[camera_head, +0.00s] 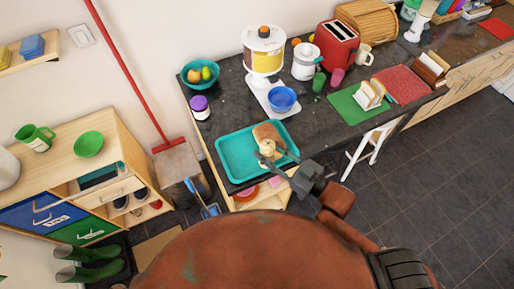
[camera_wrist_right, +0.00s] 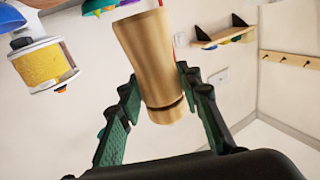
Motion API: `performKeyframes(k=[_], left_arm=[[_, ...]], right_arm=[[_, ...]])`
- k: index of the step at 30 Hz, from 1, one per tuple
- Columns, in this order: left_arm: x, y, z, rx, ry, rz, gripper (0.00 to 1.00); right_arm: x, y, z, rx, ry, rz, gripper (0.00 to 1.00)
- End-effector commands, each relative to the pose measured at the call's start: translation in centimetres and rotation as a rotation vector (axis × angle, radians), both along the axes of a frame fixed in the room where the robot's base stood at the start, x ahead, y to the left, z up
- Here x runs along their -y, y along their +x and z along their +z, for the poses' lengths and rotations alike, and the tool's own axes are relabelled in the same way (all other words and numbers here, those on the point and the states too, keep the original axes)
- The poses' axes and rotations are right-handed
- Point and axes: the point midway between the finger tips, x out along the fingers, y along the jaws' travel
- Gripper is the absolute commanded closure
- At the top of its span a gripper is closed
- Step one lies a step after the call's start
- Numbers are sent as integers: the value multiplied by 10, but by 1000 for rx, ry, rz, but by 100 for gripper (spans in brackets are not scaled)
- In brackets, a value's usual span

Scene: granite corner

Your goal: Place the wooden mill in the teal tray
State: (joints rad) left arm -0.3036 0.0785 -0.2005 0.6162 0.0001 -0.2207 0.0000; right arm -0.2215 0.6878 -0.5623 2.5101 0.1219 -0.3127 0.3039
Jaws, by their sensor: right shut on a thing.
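The teal tray (camera_head: 235,155) lies on the near left end of the dark counter in the head view. My right gripper (camera_head: 270,153) is over the tray, with its fingers around the pale wooden mill (camera_head: 267,146). In the right wrist view the mill (camera_wrist_right: 150,55) stands between the two green-padded fingers (camera_wrist_right: 158,105), a little tilted, with a dark groove near one end. I cannot tell whether its base touches the tray. A tan-brown shape (camera_head: 266,131) shows just behind the mill; I cannot tell what it is. My left gripper is not in view.
Behind the tray are a blue bowl (camera_head: 282,98), a purple-lidded jar (camera_head: 199,106), a teal fruit bowl (camera_head: 200,74) and a yellow dispenser (camera_head: 264,55). A green board (camera_head: 348,107) with bread lies to the right. A red broom (camera_head: 125,70) leans at the left.

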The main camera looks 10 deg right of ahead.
Motion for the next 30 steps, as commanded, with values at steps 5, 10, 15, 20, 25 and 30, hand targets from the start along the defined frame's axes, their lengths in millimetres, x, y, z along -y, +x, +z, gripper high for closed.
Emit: performKeyframes(k=[5,10,15,20,25,30], left_arm=[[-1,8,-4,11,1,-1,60],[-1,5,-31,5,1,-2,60],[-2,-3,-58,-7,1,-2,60],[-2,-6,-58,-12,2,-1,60],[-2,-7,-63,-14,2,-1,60],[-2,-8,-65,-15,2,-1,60]], right_arm=[[-7,-3,-4,4,2,50,96],[-24,16,-19,5,9,53,96],[-44,42,-34,4,9,52,96],[-67,69,-49,-1,4,52,96],[-80,87,-78,-1,4,51,96],[-87,95,-90,3,3,51,96]])
